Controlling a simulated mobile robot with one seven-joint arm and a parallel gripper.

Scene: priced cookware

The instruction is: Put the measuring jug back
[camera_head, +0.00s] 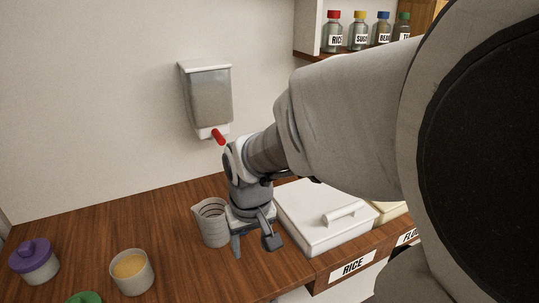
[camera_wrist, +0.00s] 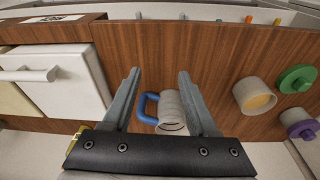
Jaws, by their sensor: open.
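The measuring jug (camera_head: 210,223) is pale grey with dark marking lines and stands upright on the wooden counter, below the wall dispenser. In the wrist view the jug (camera_wrist: 173,112) shows between my two fingers, with its blue handle (camera_wrist: 148,108) toward the left finger. The handle is hidden in the head view. My gripper (camera_head: 253,246) is open, pointing down, just right of the jug in the head view. My gripper (camera_wrist: 159,72) holds nothing; I cannot tell whether a finger touches the jug.
A wall dispenser (camera_head: 207,95) with a red lever hangs above. A white lidded bin (camera_head: 315,215) labelled RICE is at right. An open cup (camera_head: 132,272) with orange contents and a purple-lidded pot (camera_head: 34,260) stand left. Labelled jars (camera_head: 358,32) line a shelf. Counter between cup and jug is clear.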

